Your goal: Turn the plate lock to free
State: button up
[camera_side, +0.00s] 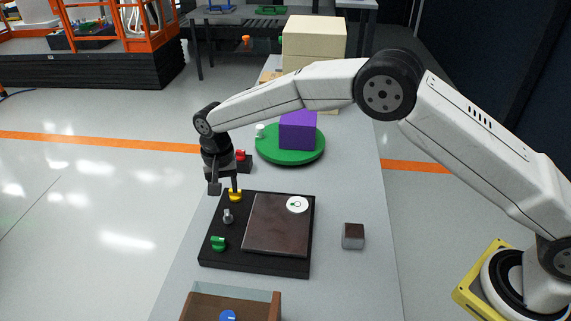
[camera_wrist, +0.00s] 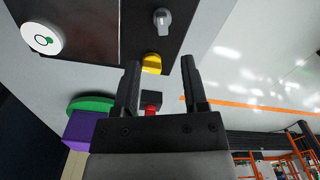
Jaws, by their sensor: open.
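A black panel (camera_side: 255,264) on the bench carries a dark brown plate (camera_side: 275,228) with a white round disc (camera_side: 297,204) on its far right corner. Along its left side are a yellow knob (camera_side: 236,197), a grey knob (camera_side: 228,216) and a green knob (camera_side: 218,243). I cannot tell which of these is the plate lock. My gripper (camera_side: 224,190) points down, open and empty, near the yellow knob at the panel's far left corner. In the wrist view, the yellow knob (camera_wrist: 152,62) shows between and just beyond the fingertips (camera_wrist: 160,68), and the grey knob (camera_wrist: 162,19) lies farther out.
A red knob on a black box (camera_side: 244,163) stands behind my gripper. Beyond it are a green turntable (camera_side: 290,157) with a purple block (camera_side: 298,130) and a beige box (camera_side: 314,38). A small dark cube (camera_side: 353,236) lies right of the panel; a wooden tray (camera_side: 262,301) is in front.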

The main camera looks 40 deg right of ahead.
aim_at(227, 213)
jog(key=shift+a+f, duration=0.1)
jog(key=shift+a, duration=0.1)
jog(key=shift+f, duration=0.1)
jog(key=shift+f, duration=3.8)
grip_shut()
